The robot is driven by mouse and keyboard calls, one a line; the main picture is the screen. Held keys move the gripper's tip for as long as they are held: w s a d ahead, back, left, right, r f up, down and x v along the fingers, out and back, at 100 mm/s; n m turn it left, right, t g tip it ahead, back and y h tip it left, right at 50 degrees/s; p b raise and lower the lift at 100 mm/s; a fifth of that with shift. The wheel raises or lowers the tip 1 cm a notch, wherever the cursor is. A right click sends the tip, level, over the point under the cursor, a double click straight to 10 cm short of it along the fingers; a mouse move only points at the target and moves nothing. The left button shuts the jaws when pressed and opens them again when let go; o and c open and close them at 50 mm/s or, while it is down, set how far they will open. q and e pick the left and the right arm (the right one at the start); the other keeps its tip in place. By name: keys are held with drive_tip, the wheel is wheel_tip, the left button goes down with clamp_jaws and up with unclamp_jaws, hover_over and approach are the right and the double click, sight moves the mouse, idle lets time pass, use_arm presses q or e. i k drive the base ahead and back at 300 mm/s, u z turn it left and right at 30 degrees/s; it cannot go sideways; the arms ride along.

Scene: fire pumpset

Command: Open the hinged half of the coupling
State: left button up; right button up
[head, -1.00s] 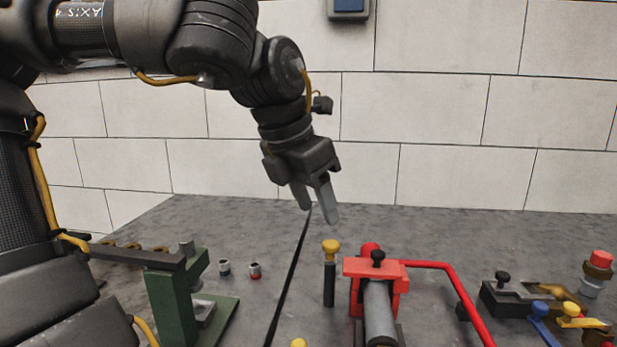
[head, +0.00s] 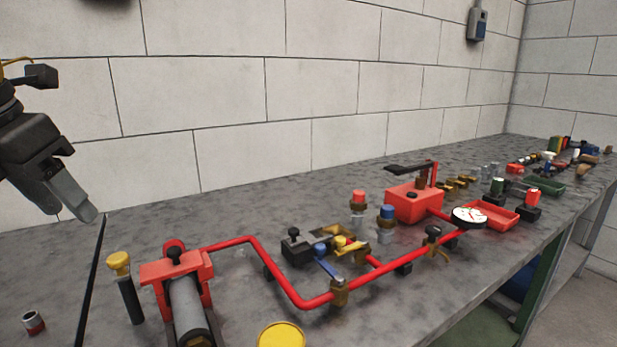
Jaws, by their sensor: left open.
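My left gripper (head: 68,205) is at the left edge of the head view, fingers pointing down, above the bench and apart from everything. It is open and empty. A red bracket (head: 176,268) with a black knob on top sits over a grey cylinder (head: 187,305) at the lower left. A dark block (head: 297,250) with a black knob stands near the middle, beside brass parts and a blue lever (head: 328,264). I cannot tell for certain which of these is the coupling with the hinged half. My right gripper is not in view.
A red pipe (head: 282,277) runs from the bracket past valves toward a pressure gauge (head: 469,217). A red pump box (head: 412,205) stands behind. A yellow-topped dark post (head: 126,290) stands left of the bracket. The bench (head: 235,205) is clear toward the wall.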

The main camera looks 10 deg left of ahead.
sight(177, 265)
drive_tip(key=k, duration=2)
